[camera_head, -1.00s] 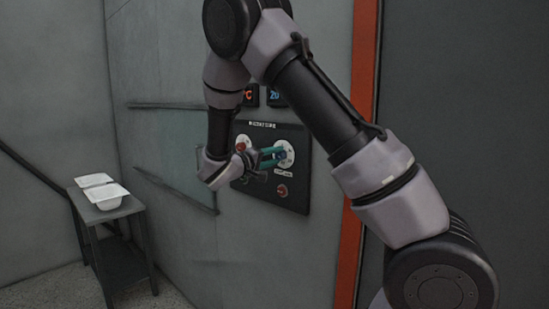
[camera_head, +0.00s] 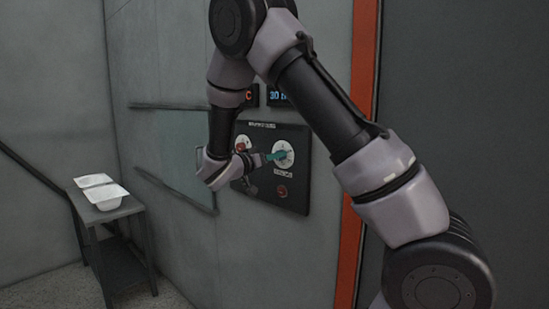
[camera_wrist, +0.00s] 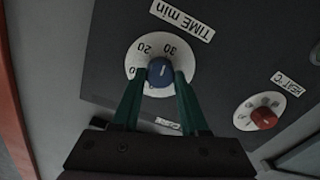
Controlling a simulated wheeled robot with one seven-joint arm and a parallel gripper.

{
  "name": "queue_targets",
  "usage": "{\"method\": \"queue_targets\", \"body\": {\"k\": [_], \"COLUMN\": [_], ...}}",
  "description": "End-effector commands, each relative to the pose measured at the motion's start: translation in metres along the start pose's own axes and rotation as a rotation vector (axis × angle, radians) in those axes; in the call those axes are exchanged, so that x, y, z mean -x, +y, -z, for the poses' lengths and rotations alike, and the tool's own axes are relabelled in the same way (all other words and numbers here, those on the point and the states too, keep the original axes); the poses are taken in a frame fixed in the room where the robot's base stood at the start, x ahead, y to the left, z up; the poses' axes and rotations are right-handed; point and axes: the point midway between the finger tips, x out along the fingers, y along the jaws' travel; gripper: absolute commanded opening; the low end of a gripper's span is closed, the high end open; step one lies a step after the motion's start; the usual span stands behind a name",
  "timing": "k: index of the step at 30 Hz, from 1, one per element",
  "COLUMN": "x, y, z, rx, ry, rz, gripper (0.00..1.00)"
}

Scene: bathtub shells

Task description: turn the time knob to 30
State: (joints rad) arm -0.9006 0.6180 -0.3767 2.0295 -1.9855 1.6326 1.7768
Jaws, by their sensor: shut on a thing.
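The time knob (camera_wrist: 158,73) is blue, with a white mark, on a white round dial (camera_wrist: 134,60) numbered 20 and 30. In the wrist view the mark points up, towards the 30 side. My gripper (camera_wrist: 161,82) has its teal fingers on either side of the knob and is shut on it. In the head view my gripper (camera_head: 281,155) reaches the right dial of the black panel (camera_head: 262,199), its fingers covering the knob.
A red temperature knob (camera_wrist: 263,118) on its own white dial sits beside the time dial. A red button (camera_head: 283,191) is low on the panel. A side table (camera_head: 119,211) with white tubs (camera_head: 106,197) stands at the left. An orange post (camera_head: 348,245) is right of the panel.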

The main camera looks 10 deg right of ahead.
Motion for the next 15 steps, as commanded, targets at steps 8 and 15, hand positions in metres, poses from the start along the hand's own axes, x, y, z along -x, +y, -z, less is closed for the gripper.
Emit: {"method": "queue_targets", "body": {"k": [8,15], "x": [0.0012,0.0013], "y": [0.0003,0.0003], "z": [-0.0021,-0.0022], "rx": [-0.103,-0.132], "ry": [-0.003,-0.003], "rz": [0.000,0.000], "gripper": [0.00,0.00]}}
